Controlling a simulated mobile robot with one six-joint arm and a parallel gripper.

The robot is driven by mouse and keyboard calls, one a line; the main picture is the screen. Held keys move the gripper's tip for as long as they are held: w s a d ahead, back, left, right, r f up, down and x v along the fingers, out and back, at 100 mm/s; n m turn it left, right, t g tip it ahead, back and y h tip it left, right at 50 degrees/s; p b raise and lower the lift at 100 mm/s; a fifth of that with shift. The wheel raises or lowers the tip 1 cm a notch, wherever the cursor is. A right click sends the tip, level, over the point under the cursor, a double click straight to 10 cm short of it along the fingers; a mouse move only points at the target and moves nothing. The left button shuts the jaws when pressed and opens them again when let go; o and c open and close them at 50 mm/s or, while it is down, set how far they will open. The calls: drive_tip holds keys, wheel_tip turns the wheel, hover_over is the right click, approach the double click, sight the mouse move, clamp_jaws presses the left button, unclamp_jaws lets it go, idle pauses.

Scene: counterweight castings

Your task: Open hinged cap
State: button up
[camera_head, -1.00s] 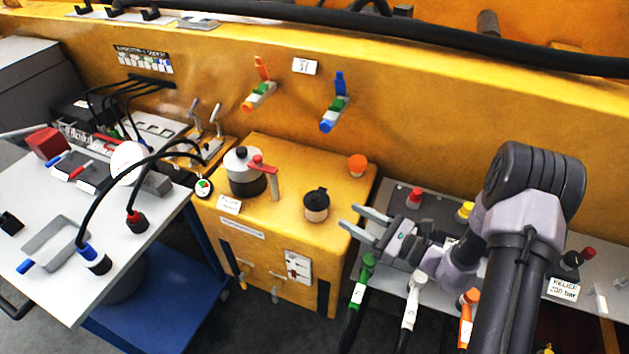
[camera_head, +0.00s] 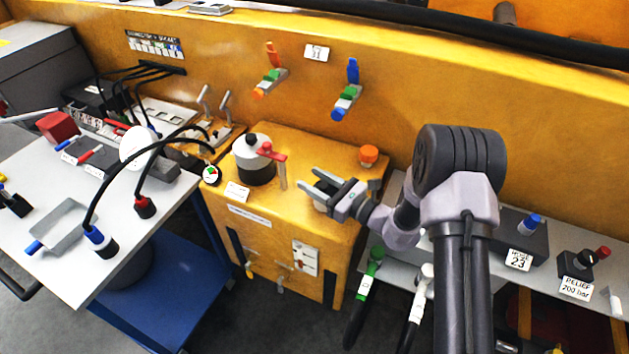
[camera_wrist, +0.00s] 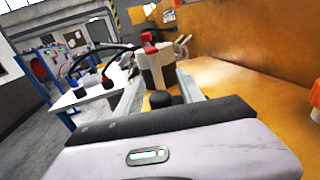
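An orange cap (camera_head: 368,154) sits behind my gripper on the box. Valve handles (camera_head: 347,90) stick out of the yellow wall. A green-ended hose (camera_head: 371,262) is at the right.

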clamp_jaws()
idle(1.3)
